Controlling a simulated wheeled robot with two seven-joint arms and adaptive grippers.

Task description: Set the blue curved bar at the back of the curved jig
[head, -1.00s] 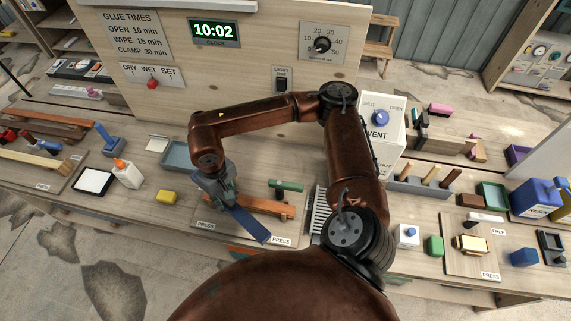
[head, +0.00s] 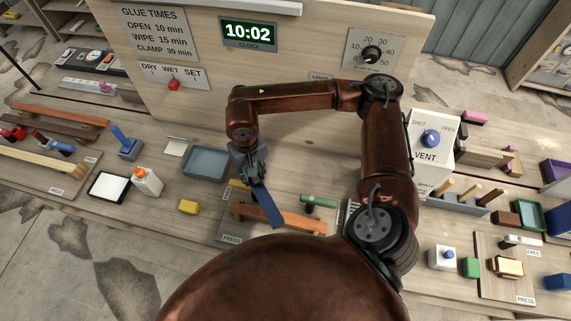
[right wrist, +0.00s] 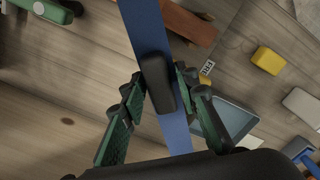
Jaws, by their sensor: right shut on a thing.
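My right gripper (head: 252,175) is shut on the blue curved bar (head: 266,207). The bar slants down toward the front and crosses in front of the orange-brown curved jig (head: 300,222) in the head view. I cannot tell whether bar and jig touch. In the right wrist view the bar (right wrist: 146,28) runs between the green-padded fingers of the right gripper (right wrist: 160,95), and part of the jig (right wrist: 190,22) shows beside it. My left gripper is out of view.
A grey-blue tray (head: 206,161), a yellow block (head: 188,207) and a glue bottle (head: 147,181) stand to the left. The white VENT box (head: 432,150) is at the right. Some bench around the yellow block is bare.

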